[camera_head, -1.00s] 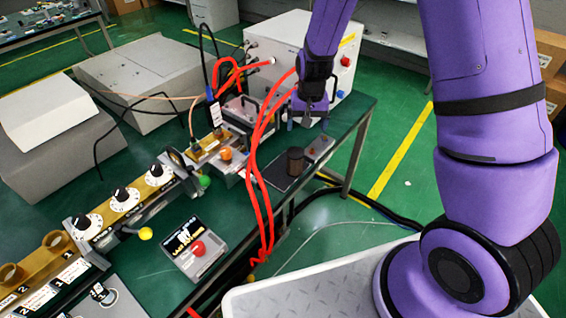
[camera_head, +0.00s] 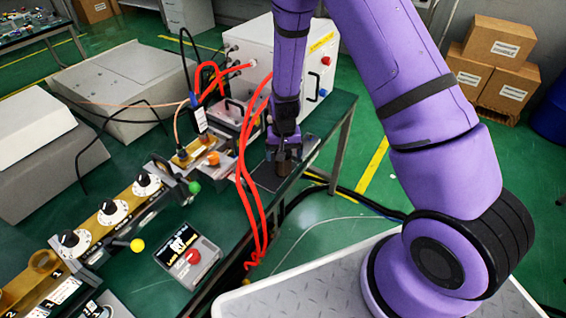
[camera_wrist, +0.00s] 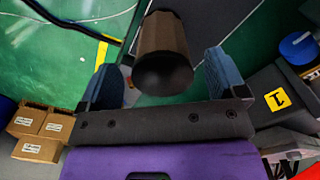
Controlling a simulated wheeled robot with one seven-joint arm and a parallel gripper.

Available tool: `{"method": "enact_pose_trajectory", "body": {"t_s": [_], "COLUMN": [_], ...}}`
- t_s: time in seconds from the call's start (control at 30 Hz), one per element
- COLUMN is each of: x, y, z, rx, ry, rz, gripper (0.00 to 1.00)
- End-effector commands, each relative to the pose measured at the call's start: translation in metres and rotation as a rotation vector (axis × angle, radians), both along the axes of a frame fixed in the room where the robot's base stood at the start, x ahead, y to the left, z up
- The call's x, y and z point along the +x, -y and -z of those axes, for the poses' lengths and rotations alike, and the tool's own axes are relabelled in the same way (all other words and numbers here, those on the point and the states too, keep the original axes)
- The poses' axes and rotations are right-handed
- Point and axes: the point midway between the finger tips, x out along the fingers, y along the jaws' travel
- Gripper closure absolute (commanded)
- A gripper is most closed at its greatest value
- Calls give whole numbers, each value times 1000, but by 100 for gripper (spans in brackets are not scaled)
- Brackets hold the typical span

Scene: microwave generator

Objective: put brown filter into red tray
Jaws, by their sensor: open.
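The brown filter (camera_wrist: 163,45) is a brown cylinder with a dark end, standing on a dark pad (camera_head: 262,178) near the table's far right edge. In the head view a little of the filter (camera_head: 284,168) shows under my gripper (camera_head: 283,155). In the wrist view my gripper (camera_wrist: 167,78) is open, with one blue finger on each side of the filter and gaps between. I cannot make out a red tray in either view.
Red hoses (camera_head: 247,190) hang just left of my gripper. A small box with a red button (camera_head: 188,256) and a row of white dials (camera_head: 113,211) stand on the green table. A white cabinet (camera_head: 262,65) stands behind. The floor right of the table is mostly clear.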

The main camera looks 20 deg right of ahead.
Motion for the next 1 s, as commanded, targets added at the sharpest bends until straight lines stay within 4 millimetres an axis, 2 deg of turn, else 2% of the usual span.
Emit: {"method": "enact_pose_trajectory", "body": {"t_s": [0.1,0.3,0.57,0.6,0.83,0.9,1.0], "x": [1,2,2,2,2,2,2], "y": [-2,-2,-2,-2,-2,-2,-2], "z": [18,37,39,39,39,39,39], "rx": [1,0,0,0,0,0,0], "ry": [-2,-1,0,0,0,1,1], "rz": [0,2,1,1,1,1,1], "gripper": [10,10,10,12,65,69,69]}}
